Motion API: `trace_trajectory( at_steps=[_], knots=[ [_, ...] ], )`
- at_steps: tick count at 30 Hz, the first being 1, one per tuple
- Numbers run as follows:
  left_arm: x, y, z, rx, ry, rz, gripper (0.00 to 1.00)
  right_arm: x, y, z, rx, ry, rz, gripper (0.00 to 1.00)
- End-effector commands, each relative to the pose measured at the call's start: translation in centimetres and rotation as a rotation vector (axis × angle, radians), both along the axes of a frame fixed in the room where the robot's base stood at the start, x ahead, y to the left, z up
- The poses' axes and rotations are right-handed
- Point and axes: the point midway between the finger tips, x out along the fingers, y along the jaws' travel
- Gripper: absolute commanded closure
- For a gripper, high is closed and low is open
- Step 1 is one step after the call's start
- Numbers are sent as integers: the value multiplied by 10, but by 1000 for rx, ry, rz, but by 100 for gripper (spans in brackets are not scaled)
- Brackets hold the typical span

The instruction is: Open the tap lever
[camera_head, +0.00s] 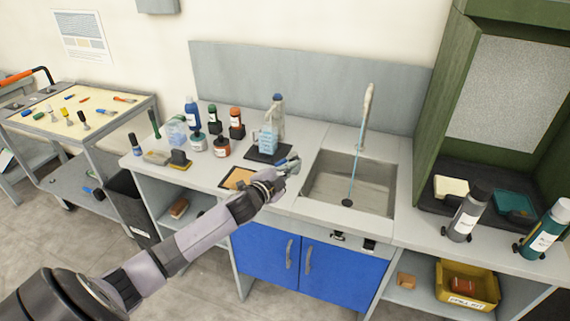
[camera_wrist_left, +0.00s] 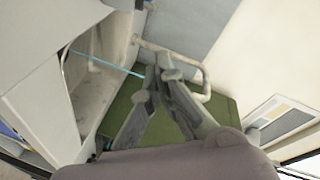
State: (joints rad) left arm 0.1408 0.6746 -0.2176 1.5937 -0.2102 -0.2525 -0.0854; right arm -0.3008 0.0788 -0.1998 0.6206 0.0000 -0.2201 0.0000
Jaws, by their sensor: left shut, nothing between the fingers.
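The pale tap (camera_head: 368,105) stands upright behind the sink (camera_head: 325,182) at the back of the counter. A thin blue stream (camera_head: 354,170) runs from under its spout down to the dark drain. I cannot make out the lever apart from the tap body. My left gripper (camera_head: 293,163) is shut and empty, above the counter left of the sink and apart from the tap. In the left wrist view its fingertips (camera_wrist_left: 158,76) are together, overlapping a pale bent pipe (camera_wrist_left: 203,78) behind; I cannot tell the depth between them. The right gripper is not in view.
Bottles (camera_head: 236,122) and a dispenser on a dark tray (camera_head: 268,153) stand left of the sink, close to my left gripper. A green cabinet (camera_head: 445,110) and a grey bottle (camera_head: 467,215) are on the right. The counter around the sink's right side is clear.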

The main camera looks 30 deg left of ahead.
Motion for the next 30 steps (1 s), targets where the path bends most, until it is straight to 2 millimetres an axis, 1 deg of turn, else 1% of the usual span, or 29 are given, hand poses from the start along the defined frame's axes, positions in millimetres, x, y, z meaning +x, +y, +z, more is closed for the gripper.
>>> trace_trajectory(
  at_steps=[1, 4, 6, 12, 18, 26, 30],
  knots=[
    [10, 1, 1, -1, -2, 3, 100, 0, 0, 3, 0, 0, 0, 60],
    [25, 3, -3, 1, 0, 2, 100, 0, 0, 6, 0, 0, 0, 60],
    [24, 14, -11, 1, 2, 3, 100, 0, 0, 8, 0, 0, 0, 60],
    [27, 30, -22, 1, 1, 2, 100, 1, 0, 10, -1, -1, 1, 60],
    [27, 33, -25, 1, 0, 0, 100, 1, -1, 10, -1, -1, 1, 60],
    [27, 34, -25, 2, -1, -1, 100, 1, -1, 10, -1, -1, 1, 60],
    [23, 40, -25, 5, 1, -8, 100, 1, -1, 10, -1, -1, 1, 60]
  ],
)
